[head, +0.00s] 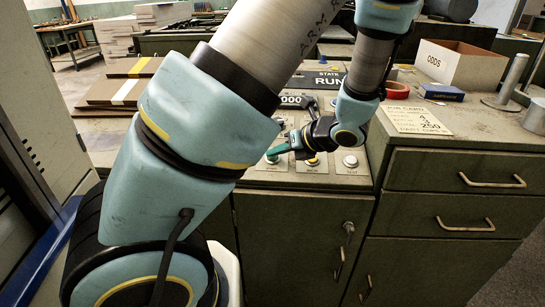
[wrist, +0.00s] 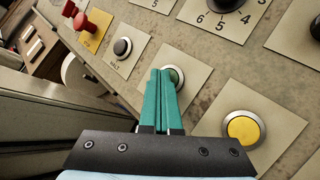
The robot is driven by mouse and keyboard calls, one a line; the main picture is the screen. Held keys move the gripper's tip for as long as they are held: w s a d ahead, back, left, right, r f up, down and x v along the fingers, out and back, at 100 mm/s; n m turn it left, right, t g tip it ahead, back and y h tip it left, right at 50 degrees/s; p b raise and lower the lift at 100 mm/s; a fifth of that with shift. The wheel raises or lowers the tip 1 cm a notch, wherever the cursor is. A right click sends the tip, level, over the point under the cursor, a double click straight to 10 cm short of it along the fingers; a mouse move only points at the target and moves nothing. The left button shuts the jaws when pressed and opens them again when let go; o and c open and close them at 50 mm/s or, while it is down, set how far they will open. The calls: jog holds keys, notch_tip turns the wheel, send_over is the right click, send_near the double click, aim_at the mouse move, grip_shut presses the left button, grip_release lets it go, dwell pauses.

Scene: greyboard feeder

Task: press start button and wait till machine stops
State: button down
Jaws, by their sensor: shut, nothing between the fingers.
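My gripper (head: 276,150) is shut and empty, with its teal fingers together. In the head view the start button (head: 272,158) sits at the left of the panel's front row, right at the fingertips. The state display (head: 330,81) reads "RUN", with any further letters hidden by my arm. A counter (head: 292,100) shows zeros, partly covered.
A black button (wrist: 122,47) and a red knob (wrist: 98,24) lie on the other side. A box marked "ODDS" (head: 490,70) stands on the cabinet at right.

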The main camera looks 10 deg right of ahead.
jog(key=shift+r, duration=0.1)
dwell(0.3)
jog(key=shift+s+r+p, duration=0.2)
jog(key=shift+r+p, duration=0.35)
jog(key=shift+r, duration=0.15)
jog(key=r+p, duration=0.1)
jog(key=r, duration=0.1)
jog(key=s+r+p, duration=0.1)
jog(key=r+p, duration=0.1)
jog(key=r, duration=0.1)
jog(key=shift+s+a, duration=0.1)
jog(key=shift+a, duration=0.1)
dwell(0.5)
